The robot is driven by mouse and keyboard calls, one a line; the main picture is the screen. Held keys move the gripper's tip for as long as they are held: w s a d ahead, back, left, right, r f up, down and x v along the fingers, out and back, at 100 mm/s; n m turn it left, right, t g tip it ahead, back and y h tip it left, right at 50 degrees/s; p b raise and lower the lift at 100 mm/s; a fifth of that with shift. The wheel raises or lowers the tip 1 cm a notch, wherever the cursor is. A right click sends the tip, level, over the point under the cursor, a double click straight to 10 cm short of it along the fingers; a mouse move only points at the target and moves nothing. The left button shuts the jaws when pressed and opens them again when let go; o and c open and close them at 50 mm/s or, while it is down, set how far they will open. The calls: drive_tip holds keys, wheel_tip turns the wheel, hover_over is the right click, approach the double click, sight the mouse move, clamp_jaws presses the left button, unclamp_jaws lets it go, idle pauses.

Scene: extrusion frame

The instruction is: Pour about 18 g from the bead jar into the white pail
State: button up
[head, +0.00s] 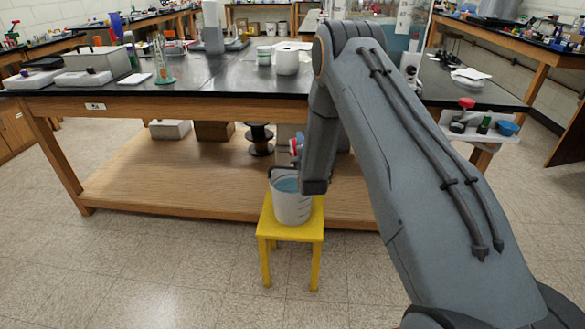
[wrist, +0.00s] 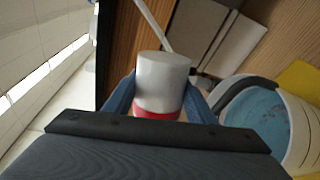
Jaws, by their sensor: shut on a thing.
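The white pail (head: 291,207) stands on a small yellow stool (head: 290,233) in the head view. In the wrist view the pail (wrist: 302,130) is at the right, its inside light blue; I cannot tell whether that is contents. My gripper (wrist: 160,98) has its blue fingers shut on the jar (wrist: 162,75), a pale grey-white cylinder with a red band. In the head view a small red and blue part of gripper and jar (head: 296,147) shows just above the pail's rim, beside my arm. The jar's beads are not visible, and its exact tilt is unclear.
A long bench with a black top (head: 190,72) stands behind the stool, with a wooden lower shelf (head: 170,180) close behind the pail. A black spool (head: 260,139) and boxes sit on that shelf. The floor left of the stool is clear.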

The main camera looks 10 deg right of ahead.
idle(0.4)
drive_tip(key=shift+d+f+m, duration=0.3)
drive_tip(key=shift+d+m, duration=0.05)
drive_tip(key=shift+m, duration=0.25)
drive_tip(key=shift+d+f+m, duration=0.2)
drive_tip(key=shift+f+m, duration=0.1)
drive_tip(key=shift+m, duration=0.6)
